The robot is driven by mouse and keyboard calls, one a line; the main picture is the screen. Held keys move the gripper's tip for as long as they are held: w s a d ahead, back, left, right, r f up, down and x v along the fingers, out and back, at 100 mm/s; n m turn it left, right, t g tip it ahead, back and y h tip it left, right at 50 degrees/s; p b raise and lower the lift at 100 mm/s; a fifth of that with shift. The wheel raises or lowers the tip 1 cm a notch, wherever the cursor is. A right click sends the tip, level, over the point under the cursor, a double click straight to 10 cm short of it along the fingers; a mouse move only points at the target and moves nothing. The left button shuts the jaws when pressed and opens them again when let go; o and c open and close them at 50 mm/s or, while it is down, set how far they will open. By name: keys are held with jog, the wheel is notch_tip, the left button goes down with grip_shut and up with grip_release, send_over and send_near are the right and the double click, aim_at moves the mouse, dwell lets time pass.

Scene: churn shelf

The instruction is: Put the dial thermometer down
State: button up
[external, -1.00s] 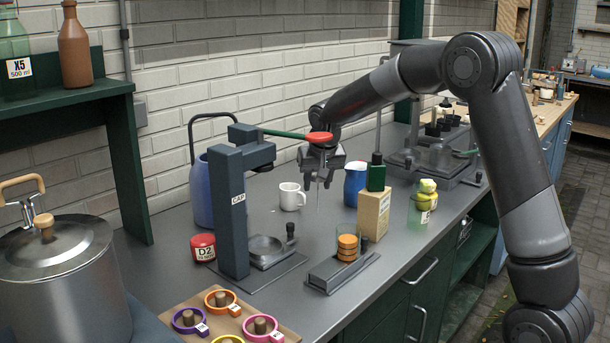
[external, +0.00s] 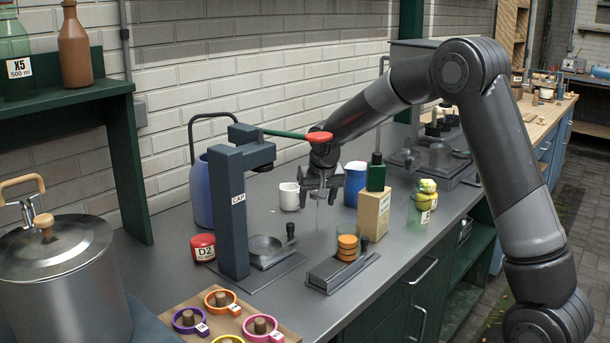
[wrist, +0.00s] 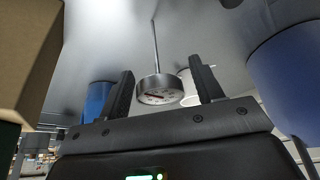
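The dial thermometer (wrist: 158,92) has a round silver-rimmed white dial and a thin straight stem. In the wrist view its dial lies between my gripper's fingers (wrist: 163,78), close beside the left finger, with a visible gap to the right one. Whether it touches the left finger I cannot tell. In the external view the thermometer's stem (external: 317,216) points down, upright, just above or at the grey worktop (external: 285,238). My gripper (external: 319,195) is low over the worktop, fingers spread apart. The dial is hard to make out there.
A white mug (external: 289,196) stands left of my gripper and a blue jug (external: 354,184) to its right. A tan box (external: 373,213) stands in front right. A holder with orange discs (external: 347,247) and a dark press (external: 232,215) stand nearer. The worktop below is clear.

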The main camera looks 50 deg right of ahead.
jog(key=shift+r, duration=0.1)
jog(key=shift+r, duration=0.35)
jog(key=v, duration=1.1)
jog(key=shift+r, duration=0.2)
jog(key=shift+s+a, duration=0.1)
